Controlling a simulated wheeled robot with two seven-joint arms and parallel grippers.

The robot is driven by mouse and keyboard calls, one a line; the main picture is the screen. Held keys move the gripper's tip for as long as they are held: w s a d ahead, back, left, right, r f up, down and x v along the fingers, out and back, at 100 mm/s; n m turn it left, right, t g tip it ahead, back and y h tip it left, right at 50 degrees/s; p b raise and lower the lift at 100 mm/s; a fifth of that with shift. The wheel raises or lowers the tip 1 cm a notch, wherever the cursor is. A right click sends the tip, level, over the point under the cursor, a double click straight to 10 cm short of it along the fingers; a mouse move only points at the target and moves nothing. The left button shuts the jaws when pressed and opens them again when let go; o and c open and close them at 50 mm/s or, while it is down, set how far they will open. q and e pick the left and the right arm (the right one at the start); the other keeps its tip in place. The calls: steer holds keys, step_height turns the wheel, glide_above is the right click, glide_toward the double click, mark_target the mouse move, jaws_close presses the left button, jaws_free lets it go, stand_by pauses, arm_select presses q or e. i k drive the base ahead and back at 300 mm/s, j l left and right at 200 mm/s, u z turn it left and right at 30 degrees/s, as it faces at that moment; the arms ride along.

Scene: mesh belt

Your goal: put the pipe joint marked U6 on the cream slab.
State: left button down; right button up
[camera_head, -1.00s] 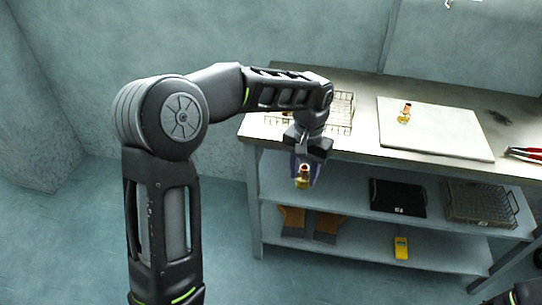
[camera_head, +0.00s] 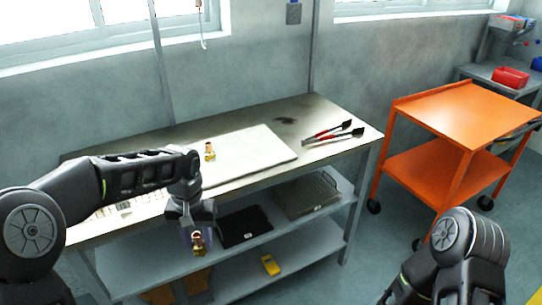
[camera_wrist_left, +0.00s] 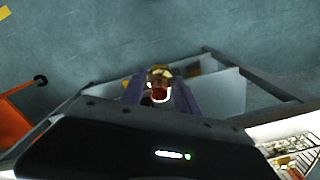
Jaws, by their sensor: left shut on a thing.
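My left gripper (camera_head: 192,236) is shut on a brass and copper pipe joint (camera_head: 198,243) and holds it in the air in front of the bench's front edge. The held joint also shows between the fingers in the left wrist view (camera_wrist_left: 159,85). Its mark cannot be read. The cream slab (camera_head: 262,150) lies flat on the bench top. Another brass and copper pipe joint (camera_head: 209,152) stands upright on the slab toward its left; its mark is too small to read. Only part of my right arm shows at the lower right, and its gripper is out of view.
Red-handled tongs (camera_head: 325,134) lie right of the slab. An orange cart (camera_head: 465,115) stands right.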

mark_target(236, 151)
steer(key=z, duration=0.85)
steer(key=i+j, duration=0.2)
steer(key=i, duration=0.25)
